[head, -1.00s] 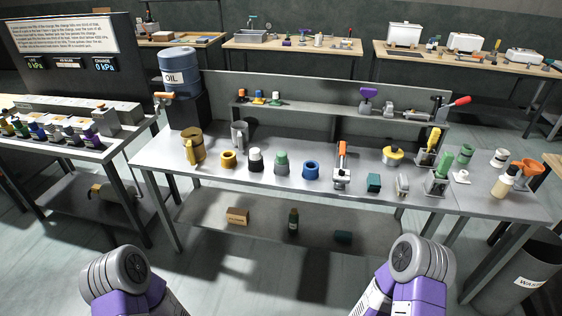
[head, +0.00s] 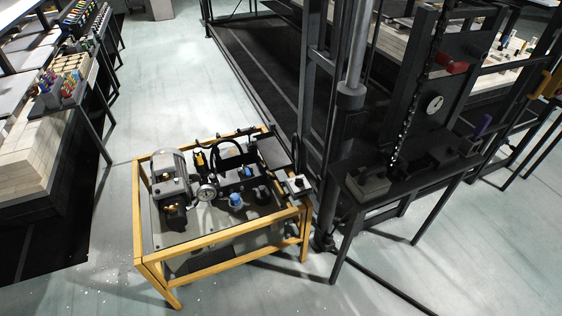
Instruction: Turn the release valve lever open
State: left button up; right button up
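A pump unit with a motor (head: 170,178) stands inside a yellow-framed stand (head: 190,252) at the lower middle of the head view. On the unit are a round dial gauge (head: 206,192), a blue knob (head: 236,199) and a small yellow-and-black handle (head: 200,158). A red handle (head: 452,64) sits on the dark frame at the upper right, above a white dial (head: 434,103). A purple handle (head: 483,125) is further right. I cannot tell which of these parts is the release valve lever, or how it is turned. Neither of my grippers is in view.
A tall dark frame with a hanging chain (head: 405,112) and a small dark table (head: 400,190) stand right of the pump stand. Benches with pale blocks (head: 30,145) line the left. The floor (head: 90,245) is clear in front and left of the stand.

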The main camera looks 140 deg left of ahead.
aim_at(247, 170)
jog(key=k, duration=0.35)
jog(key=u, duration=4.75)
jog(key=i, duration=0.5)
jog(key=u, duration=0.05)
